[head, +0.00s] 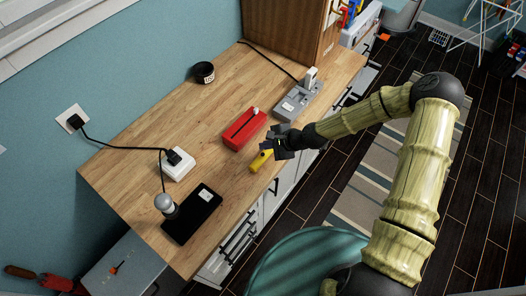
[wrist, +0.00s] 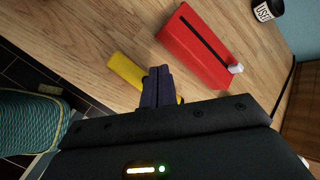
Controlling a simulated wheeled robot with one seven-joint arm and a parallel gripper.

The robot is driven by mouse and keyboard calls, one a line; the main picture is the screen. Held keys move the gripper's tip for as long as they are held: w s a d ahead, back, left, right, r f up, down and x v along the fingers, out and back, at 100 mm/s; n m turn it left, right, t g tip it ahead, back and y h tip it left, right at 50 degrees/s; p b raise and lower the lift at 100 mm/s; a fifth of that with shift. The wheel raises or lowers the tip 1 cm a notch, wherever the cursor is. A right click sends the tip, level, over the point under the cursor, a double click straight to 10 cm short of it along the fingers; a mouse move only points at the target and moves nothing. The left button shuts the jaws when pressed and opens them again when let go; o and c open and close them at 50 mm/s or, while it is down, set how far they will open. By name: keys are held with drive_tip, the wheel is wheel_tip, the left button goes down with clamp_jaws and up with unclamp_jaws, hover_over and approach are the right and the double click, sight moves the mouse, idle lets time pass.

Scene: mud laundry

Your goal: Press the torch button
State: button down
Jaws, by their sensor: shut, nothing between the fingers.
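A small yellow torch (head: 261,160) lies on the wooden worktop (head: 150,140) near its front edge. My gripper (head: 277,149) is just above or at the torch's far right end. In the wrist view my gripper (wrist: 160,80) is shut and empty, its dark fingers over the middle of the yellow torch (wrist: 125,70). The fingers hide part of the torch, and I cannot see its button. I cannot tell whether the fingertips touch it.
A red slotted box (head: 245,128) stands close behind the torch. A grey device (head: 298,98), black pad (head: 192,214), white plug block (head: 178,165) and dark cup (head: 204,72) also stand on the worktop. A teal rounded object (head: 310,262) is below the front edge.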

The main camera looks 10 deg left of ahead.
wheel_tip(320, 180, up, 4)
drive_tip(key=p, duration=0.2)
drive_tip(key=shift+r+p, duration=0.2)
drive_tip(key=shift+p, duration=0.2)
drive_tip(key=shift+d, duration=0.1)
idle(0.9)
drive_tip(key=s+d+r+n+h+b, duration=0.2)
drive_tip(key=d+n+h, duration=0.15)
drive_tip(key=d, duration=0.45)
drive_tip(key=s+d+r+n+h+b, duration=0.1)
drive_tip(key=s+d+n+h+b, duration=0.2)
drive_tip(key=d, duration=0.5)
drive_tip(key=s+d+r+n+h+b, duration=0.1)
drive_tip(key=s+d+r+n+b, duration=0.1)
drive_tip(key=d, duration=0.4)
drive_tip(key=s+d+r+n+h+b, duration=0.1)
drive_tip(key=s+d+r+n, duration=0.1)
drive_tip(key=s+d+r, duration=0.3)
wheel_tip(320, 180, up, 2)
drive_tip(key=shift+s+d+n+t+b, duration=0.3)
drive_tip(key=shift+d+n+t+b, duration=0.05)
drive_tip(key=shift+t+b, duration=0.05)
